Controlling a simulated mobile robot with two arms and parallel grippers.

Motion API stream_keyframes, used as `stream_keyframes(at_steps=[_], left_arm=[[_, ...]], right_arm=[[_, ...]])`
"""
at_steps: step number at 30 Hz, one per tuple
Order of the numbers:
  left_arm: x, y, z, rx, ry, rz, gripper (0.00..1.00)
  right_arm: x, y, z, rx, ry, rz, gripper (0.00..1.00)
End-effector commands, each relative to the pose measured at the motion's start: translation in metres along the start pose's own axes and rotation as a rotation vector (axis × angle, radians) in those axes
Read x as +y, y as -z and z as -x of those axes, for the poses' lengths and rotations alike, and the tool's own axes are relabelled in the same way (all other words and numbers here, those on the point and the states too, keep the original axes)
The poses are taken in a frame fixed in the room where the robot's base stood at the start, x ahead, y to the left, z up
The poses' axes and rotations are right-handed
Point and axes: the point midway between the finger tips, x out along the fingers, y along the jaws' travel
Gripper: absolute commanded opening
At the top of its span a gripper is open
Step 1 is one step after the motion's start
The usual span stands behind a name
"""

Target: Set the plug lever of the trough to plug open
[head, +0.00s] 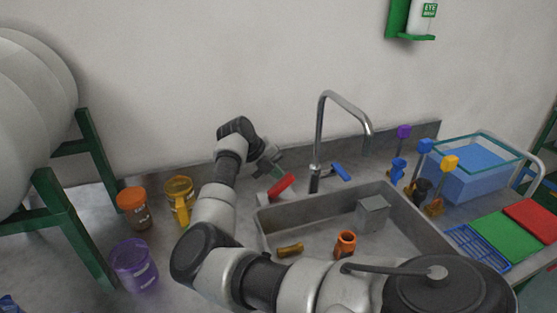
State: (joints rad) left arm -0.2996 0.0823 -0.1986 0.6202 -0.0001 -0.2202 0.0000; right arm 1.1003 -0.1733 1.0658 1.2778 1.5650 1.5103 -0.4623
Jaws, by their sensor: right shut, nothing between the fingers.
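The trough is a grey metal sink (325,212) set in the counter, with a curved steel tap (319,130) behind it. A red lever handle (281,186) stands at its back left corner, tilted up to the right. A blue lever (341,172) sits at the right of the tap's base. I cannot tell for certain which of them is the plug lever. My right gripper (272,169) is shut and empty just above and behind the red handle; whether they touch is unclear. My left gripper is not in view.
Inside the trough are a grey box (373,213), an orange piece (346,244) and a yellow-brown piece (290,250). Orange (133,206), yellow (179,198) and purple (134,265) containers stand left. A blue-filled glass tank (470,171) stands right. The wall is close behind.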

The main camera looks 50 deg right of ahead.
Motion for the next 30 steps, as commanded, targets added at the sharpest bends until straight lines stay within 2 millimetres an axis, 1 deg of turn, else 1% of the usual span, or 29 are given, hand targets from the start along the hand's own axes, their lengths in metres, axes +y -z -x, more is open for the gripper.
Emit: stream_keyframes(at_steps=[1,5,6,7,9,15,18,21,24,30], left_arm=[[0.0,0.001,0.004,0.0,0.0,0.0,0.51],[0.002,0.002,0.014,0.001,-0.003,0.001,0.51],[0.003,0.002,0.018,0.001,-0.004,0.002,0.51],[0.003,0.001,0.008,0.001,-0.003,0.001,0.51],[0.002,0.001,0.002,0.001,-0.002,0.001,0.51],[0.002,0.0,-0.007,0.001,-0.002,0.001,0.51],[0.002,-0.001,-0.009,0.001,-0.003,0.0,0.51],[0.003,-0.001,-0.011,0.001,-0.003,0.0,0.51],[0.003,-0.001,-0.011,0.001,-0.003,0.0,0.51],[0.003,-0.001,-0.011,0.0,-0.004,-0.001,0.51]], right_arm=[[-0.002,-0.001,0.008,-0.002,-0.001,0.0,0.0],[-0.007,-0.002,0.029,-0.002,0.0,0.0,0.0],[-0.009,-0.003,0.038,-0.003,-0.001,-0.001,0.0],[-0.006,-0.003,0.04,-0.005,-0.001,-0.002,0.0],[-0.008,-0.003,0.057,-0.006,-0.001,-0.003,0.0],[-0.016,-0.003,0.099,-0.004,-0.001,-0.002,0.0],[-0.018,-0.003,0.113,-0.003,0.0,-0.001,0.0],[-0.02,-0.003,0.123,-0.001,0.0,0.0,0.0],[-0.021,-0.002,0.128,-0.001,0.001,-0.001,0.0],[-0.021,-0.002,0.129,0.0,0.001,-0.001,0.0]])
